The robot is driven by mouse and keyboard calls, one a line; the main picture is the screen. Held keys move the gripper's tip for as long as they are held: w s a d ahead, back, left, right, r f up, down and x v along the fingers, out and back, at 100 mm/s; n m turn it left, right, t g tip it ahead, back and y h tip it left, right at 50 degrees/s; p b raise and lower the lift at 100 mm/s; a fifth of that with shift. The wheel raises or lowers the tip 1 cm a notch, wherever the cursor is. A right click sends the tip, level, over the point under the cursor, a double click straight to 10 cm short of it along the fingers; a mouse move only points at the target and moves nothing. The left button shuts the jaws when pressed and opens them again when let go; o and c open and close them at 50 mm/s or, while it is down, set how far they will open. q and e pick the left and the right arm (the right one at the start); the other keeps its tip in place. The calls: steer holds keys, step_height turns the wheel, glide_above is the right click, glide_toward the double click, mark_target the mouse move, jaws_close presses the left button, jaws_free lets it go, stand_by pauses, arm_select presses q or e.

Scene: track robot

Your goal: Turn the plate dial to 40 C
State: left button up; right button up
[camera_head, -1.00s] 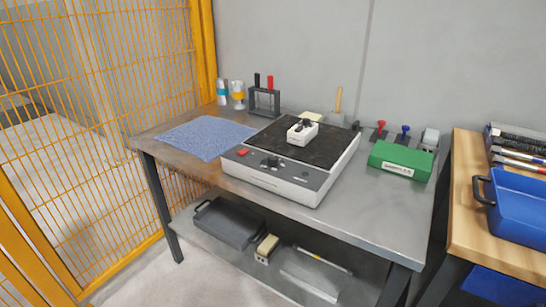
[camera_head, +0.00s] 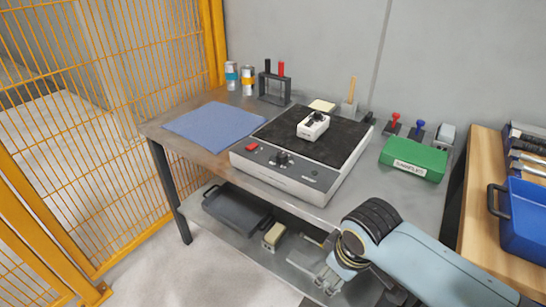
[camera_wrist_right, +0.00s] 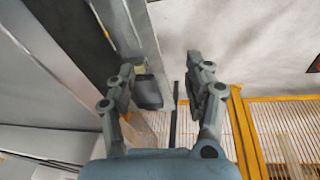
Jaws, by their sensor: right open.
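The hot plate (camera_head: 290,187) stands on the grey metal table, a white box with a dark top. Its black dial (camera_head: 282,158) is on the sloping front panel, between a red switch (camera_head: 252,147) and a small dark detail at the right. The dial's marks are too small to read. My right gripper (camera_head: 326,281) is in front of the table's front edge, below the tabletop and well apart from the dial. In the right wrist view its two fingers (camera_wrist_right: 173,85) are spread with nothing between them. My left gripper is in neither view.
A small white device (camera_head: 313,127) sits on the plate's top. A blue cloth (camera_head: 213,127) lies left, a green box (camera_head: 413,160) right. The lower shelf holds a dark tray (camera_head: 238,210). A yellow mesh fence (camera_head: 100,110) stands left and a wooden bench (camera_head: 480,195) right.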

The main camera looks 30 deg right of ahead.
steer(key=w+d+r+n, duration=0.1)
steer(key=w+r+n, duration=0.2)
steer(key=w+r, duration=0.6)
steer(key=n+g+p, duration=0.1)
steer(key=n+g, duration=0.1)
steer(key=n, duration=0.4)
glide_toward(281, 154)
steer(key=shift+y, duration=0.3)
steer(key=f, duration=0.3)
steer(key=f+b, duration=0.1)
steer(key=f, duration=0.2)
steer(key=d+f, duration=0.1)
steer(key=f, duration=0.2)
steer(key=shift+w, duration=0.1)
steer(key=shift+c, duration=0.3)
jaws_close()
